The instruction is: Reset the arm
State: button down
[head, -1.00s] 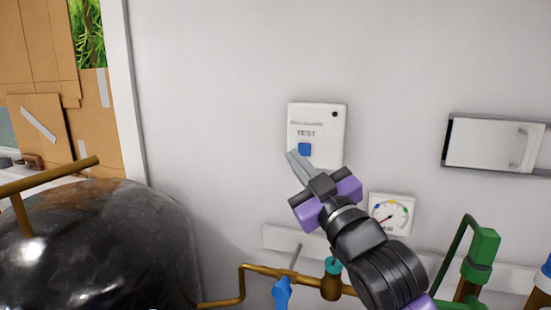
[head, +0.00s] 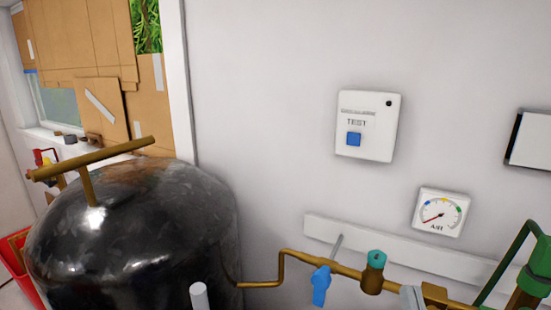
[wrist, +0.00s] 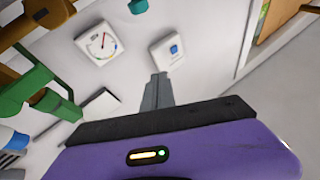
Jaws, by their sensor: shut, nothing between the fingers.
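My gripper (wrist: 157,92) shows in the wrist view, its two grey fingers together with nothing between them. Its purple body fills the bottom of that view. The fingers are apart from the wall and point toward the white test box (wrist: 167,50) with the blue button. In the head view the test box (head: 368,125) hangs on the wall with its button (head: 354,139) in plain sight. Most of my arm is out of the head view; a small grey piece at the bottom edge may be part of it.
A dark tank (head: 140,225) with a brass handle (head: 95,160) stands at left. A dial gauge (head: 440,212) hangs on the wall. Below it runs a brass pipe (head: 300,258) with a blue valve lever (head: 321,285) and green pipes (head: 520,262). The wall around the box is clear.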

jog(key=s+f+g, duration=0.2)
jog(key=s+f, duration=0.4)
jog(key=s, duration=0.3)
jog(key=s+f+n+g+y, duration=0.1)
jog(key=s+f+g, duration=0.2)
jog(key=s+f, duration=0.3)
jog(key=s+f+n+g+y, duration=0.1)
jog(key=s+f+g, duration=0.2)
jog(key=s, duration=1.1)
notch_tip(320, 180, down, 4)
jog(key=shift+d+r, duration=0.2)
